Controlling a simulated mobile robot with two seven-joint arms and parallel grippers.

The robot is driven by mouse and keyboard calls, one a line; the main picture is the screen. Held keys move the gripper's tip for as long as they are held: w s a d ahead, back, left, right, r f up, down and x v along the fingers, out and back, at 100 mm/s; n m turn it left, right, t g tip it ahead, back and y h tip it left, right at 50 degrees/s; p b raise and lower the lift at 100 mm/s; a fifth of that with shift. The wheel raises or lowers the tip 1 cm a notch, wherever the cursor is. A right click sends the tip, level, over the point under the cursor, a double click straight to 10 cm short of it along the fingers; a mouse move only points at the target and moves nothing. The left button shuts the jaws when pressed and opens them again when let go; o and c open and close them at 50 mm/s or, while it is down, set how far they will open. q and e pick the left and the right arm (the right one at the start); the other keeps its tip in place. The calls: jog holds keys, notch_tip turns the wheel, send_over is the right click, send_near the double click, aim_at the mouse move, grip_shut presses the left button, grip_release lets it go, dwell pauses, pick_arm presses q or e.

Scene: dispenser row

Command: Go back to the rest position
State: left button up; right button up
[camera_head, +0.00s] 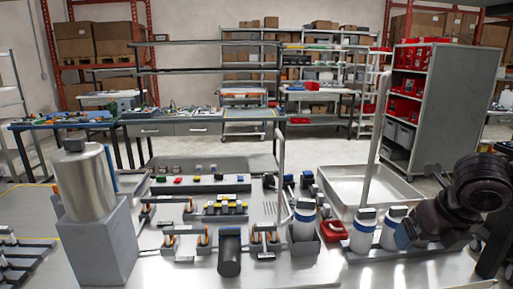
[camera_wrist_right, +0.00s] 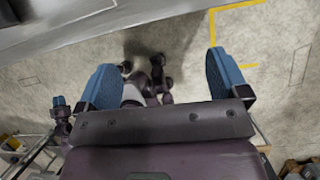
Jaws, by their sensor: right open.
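My right gripper (camera_wrist_right: 160,78) is open in the right wrist view. Its two blue fingers are spread wide with nothing between them, over pale floor.
White bottles (camera_head: 363,233) stand near the arm, beside a red bin (camera_head: 334,231). A metal cylinder (camera_head: 84,184) stands on a grey block at left. Small parts fill the bench's middle. A grey tray (camera_head: 345,188) and a grey shelf unit (camera_head: 452,110) are behind.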

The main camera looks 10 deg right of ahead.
jog(key=s+a+f+m+y, duration=0.1)
jog(key=s+a+f+m, duration=0.25)
jog(key=f+m, duration=0.5)
jog(key=s+a+f+m+y, duration=0.1)
jog(key=s+a+f+m, duration=0.3)
jog(key=f, duration=0.7)
jog(key=s+a+f+m+g+h, duration=0.15)
jog(key=s+f+m, duration=0.35)
jog(key=m, duration=0.6)
jog(key=s+a+f+m+h, duration=0.1)
jog(key=s+a+f+m, duration=0.15)
jog(key=s+m, duration=0.6)
jog(key=w+f+m+t, duration=0.1)
jog(key=w+f+t, duration=0.7)
jog(key=f, duration=0.2)
jog(key=shift+w+a+y, duration=0.2)
jog(key=shift+a+y, duration=0.05)
jog(key=shift+y, duration=0.1)
